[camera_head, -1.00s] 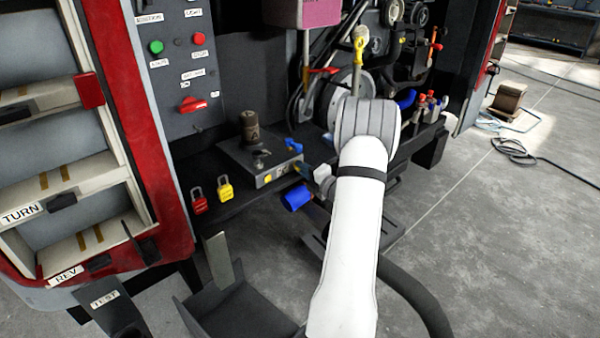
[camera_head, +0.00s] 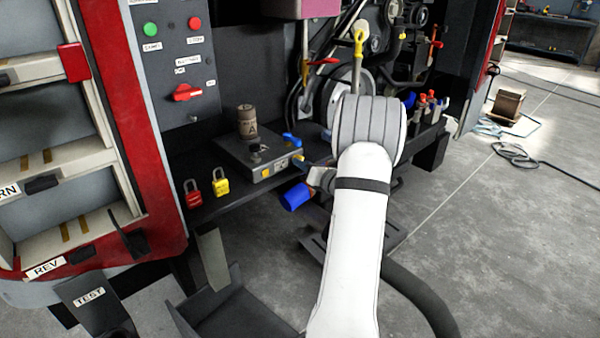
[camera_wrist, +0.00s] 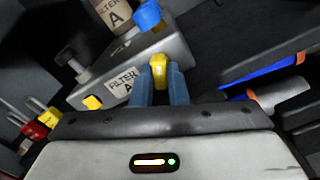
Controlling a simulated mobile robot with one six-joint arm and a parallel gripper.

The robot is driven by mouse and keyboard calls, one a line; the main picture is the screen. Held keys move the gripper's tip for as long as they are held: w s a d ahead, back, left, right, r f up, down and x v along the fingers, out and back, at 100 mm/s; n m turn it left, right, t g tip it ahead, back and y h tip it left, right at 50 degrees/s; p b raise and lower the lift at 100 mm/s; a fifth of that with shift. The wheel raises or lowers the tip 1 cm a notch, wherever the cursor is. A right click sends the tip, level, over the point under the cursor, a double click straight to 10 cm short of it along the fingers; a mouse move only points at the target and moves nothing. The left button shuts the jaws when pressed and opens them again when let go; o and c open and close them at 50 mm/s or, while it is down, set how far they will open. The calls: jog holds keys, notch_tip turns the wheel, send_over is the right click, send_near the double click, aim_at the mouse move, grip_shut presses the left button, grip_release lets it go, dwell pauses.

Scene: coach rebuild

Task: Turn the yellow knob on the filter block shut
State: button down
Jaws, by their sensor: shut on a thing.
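The filter block (camera_head: 240,152) is a grey box on a dark shelf, with a canister marked A (camera_head: 247,122) and a blue knob (camera_head: 291,140) on top. In the wrist view the block (camera_wrist: 150,58) carries a FILTER A label. The yellow knob (camera_wrist: 160,66) sticks out from its front face. My gripper (camera_wrist: 160,78) is shut on the yellow knob, with one blue-grey finger on each side. In the head view my gripper (camera_head: 301,163) is at the block's right front corner, and the knob cannot be made out there. How far the knob is turned cannot be told.
A smaller yellow piece (camera_wrist: 92,102) sits on the block's front, left of the label. A red padlock (camera_head: 193,193) and a yellow padlock (camera_head: 220,182) hang at the shelf edge. A blue cylinder (camera_head: 296,196) is just below my gripper. Hoses and pulleys stand behind my arm.

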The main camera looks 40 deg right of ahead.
jog(key=n+b, duration=0.4)
jog(key=shift+d+r+n, duration=0.2)
jog(key=shift+r+n, duration=0.05)
jog(key=shift+n, duration=0.15)
jog(key=shift+r, duration=0.1)
dwell(0.3)
jog(key=c, duration=1.8)
grip_release()
jog(key=shift+o, duration=0.5)
jog(key=shift+a, duration=0.1)
jog(key=s+p, duration=0.1)
jog(key=s, duration=0.7)
jog(key=shift+d, duration=0.3)
